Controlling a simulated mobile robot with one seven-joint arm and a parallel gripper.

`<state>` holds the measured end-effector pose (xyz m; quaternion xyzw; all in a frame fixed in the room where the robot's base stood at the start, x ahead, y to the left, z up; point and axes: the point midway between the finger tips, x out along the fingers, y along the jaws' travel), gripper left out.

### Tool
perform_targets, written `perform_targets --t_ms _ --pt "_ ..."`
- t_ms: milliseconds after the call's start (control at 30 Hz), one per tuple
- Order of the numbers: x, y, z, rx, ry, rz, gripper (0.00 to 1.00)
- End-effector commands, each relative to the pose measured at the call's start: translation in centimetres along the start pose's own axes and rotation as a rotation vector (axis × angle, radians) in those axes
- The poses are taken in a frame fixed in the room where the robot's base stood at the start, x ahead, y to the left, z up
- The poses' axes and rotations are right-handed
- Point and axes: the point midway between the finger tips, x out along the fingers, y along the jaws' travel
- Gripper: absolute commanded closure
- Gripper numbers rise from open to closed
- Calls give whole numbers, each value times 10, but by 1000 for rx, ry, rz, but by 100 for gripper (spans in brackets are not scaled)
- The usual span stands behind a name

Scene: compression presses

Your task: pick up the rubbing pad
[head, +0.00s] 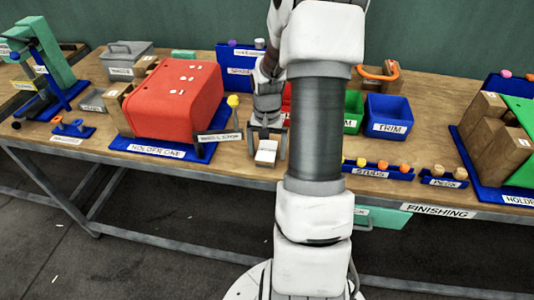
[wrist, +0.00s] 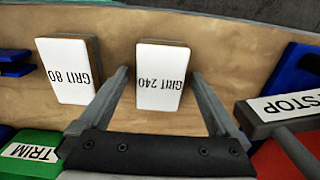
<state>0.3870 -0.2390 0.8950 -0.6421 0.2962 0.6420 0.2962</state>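Two rubbing pads with white labelled tops lie on the wooden bench. The GRIT 240 pad (wrist: 162,77) is in the middle of the wrist view, and a white-topped pad (head: 266,153) shows at my gripper in the head view. The GRIT 80 pad (wrist: 70,70) lies left of it in the wrist view; my arm seems to hide it in the head view. My gripper (wrist: 160,80) is open and points down, one finger on each side of the GRIT 240 pad, with gaps visible. In the head view, my gripper (head: 267,143) is low over the bench's front part.
A stop sign (wrist: 288,106) on a post stands close to one finger. The red press cover (head: 178,100) is left of my gripper in the head view. A green bin (wrist: 30,152) and the blue TRIM bin (head: 388,112) are nearby. The bench's front edge (head: 230,166) is close.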

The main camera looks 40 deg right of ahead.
Motion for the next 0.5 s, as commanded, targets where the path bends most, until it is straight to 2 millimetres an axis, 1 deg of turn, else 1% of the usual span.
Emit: perform_targets --t_ms 33,67,100,167,200,267,300,433,500 --pt "0 0 0 0 0 0 13" --pt "0 0 0 0 0 0 18" --pt "0 0 0 0 0 0 25" --pt "0 0 0 0 0 0 36" --pt "0 0 0 0 0 0 43" --pt "0 0 0 0 0 0 54" --pt "0 0 0 0 0 0 61" --pt "0 0 0 0 0 0 85" --pt "0 0 0 0 0 0 86"
